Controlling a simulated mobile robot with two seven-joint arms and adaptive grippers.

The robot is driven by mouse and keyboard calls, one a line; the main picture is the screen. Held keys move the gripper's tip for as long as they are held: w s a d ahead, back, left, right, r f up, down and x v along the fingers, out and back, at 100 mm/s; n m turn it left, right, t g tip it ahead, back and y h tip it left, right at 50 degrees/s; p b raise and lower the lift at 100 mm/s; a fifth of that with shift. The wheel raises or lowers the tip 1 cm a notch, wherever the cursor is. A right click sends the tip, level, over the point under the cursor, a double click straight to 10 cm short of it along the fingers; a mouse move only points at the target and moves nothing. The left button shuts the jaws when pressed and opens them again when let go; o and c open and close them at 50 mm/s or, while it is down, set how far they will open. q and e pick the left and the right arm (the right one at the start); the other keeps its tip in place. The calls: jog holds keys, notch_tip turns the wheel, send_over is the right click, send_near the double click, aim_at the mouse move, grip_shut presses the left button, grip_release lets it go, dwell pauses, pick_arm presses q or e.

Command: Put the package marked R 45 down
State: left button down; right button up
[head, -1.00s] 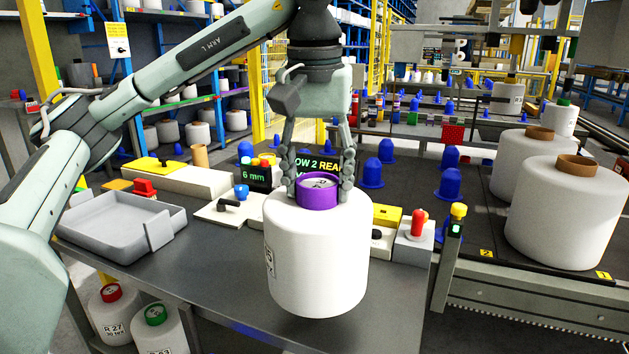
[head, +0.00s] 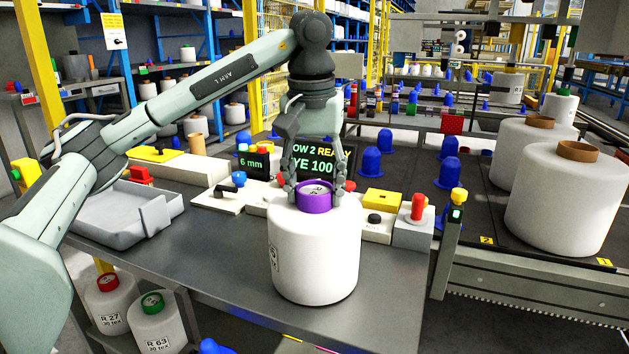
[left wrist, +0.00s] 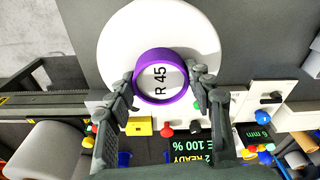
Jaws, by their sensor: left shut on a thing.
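The package marked R 45 is a white yarn bobbin (head: 315,250) with a purple core (head: 315,195). It is upright over the front part of the grey table (head: 215,262); I cannot tell whether its base touches the top. My left gripper (head: 314,192) comes from above, its fingers shut on the purple core. In the left wrist view the label R 45 reads clearly inside the purple ring (left wrist: 160,78), with the left gripper's fingers (left wrist: 163,92) on both sides. My right gripper is not in view.
Behind the bobbin stand a display (head: 315,163), a white board (head: 222,197) and a box with a red button (head: 414,232). A grey tray (head: 125,220) is at the left. Large bobbins (head: 565,205) stand on the conveyor at right. The table's front left is bare.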

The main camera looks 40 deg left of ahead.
pick_arm(q)
jog(key=c, duration=0.6)
grip_release()
jog(key=shift+c, duration=0.2)
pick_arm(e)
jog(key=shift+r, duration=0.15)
pick_arm(q)
jog(key=shift+r, duration=0.1)
jog(key=r+p, duration=0.1)
jog(key=r, duration=0.3)
jog(key=r+p, duration=0.1)
jog(key=r, duration=0.1)
jog(key=shift+s+d+r+p, duration=0.15)
jog(key=shift+s+r+p, duration=0.2)
jog(key=r, duration=0.1)
jog(key=r+p, duration=0.1)
jog(key=r, duration=0.3)
jog(key=shift+s+d+p, duration=0.15)
jog(key=shift+s+p, duration=0.2)
jog(key=shift+p, duration=0.05)
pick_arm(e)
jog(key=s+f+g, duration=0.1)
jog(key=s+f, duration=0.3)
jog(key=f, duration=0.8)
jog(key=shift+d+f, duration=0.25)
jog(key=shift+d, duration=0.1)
